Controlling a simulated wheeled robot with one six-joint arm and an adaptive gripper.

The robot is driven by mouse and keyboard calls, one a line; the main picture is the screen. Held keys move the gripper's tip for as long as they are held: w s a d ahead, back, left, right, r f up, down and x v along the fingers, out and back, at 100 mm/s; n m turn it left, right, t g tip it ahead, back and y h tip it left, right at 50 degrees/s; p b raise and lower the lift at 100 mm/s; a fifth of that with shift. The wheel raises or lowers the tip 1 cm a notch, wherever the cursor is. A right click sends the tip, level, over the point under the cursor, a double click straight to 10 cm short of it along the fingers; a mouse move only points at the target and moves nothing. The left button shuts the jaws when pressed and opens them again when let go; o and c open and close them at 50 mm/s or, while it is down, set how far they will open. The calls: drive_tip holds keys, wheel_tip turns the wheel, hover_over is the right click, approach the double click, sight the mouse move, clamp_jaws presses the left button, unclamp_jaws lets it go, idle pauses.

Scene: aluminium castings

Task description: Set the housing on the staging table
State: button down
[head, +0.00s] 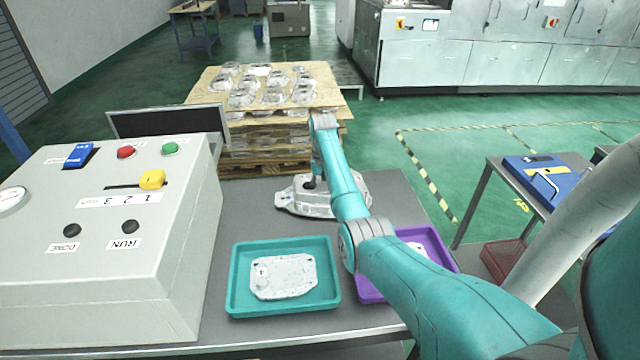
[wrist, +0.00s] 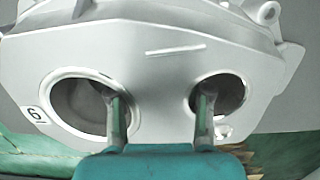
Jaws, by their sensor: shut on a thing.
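The housing (head: 300,202) is a silver-grey aluminium casting at the back of the grey table (head: 262,212), beyond the trays. My gripper (head: 311,182) comes down on it from above. In the wrist view, the housing (wrist: 160,72) fills most of the picture, with two round bores and a number tag at left. One finger of my gripper (wrist: 162,118) reaches into each bore, and the jaws are shut on the metal between them. My arm hides part of the housing's right side in the head view. Whether its underside touches the table cannot be told.
A teal tray (head: 236,290) holds a flat casting (head: 284,276). A purple tray (head: 442,248) is partly behind my arm. A control box (head: 120,260) stands at left, with a dark screen (head: 165,124) behind it. A pallet stack (head: 212,88) of castings stands beyond the table.

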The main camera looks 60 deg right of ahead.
drive_tip(key=shift+f, duration=0.15)
drive_tip(key=shift+c, duration=2.4)
unclamp_jaws()
drive_tip(key=shift+f, duration=0.1)
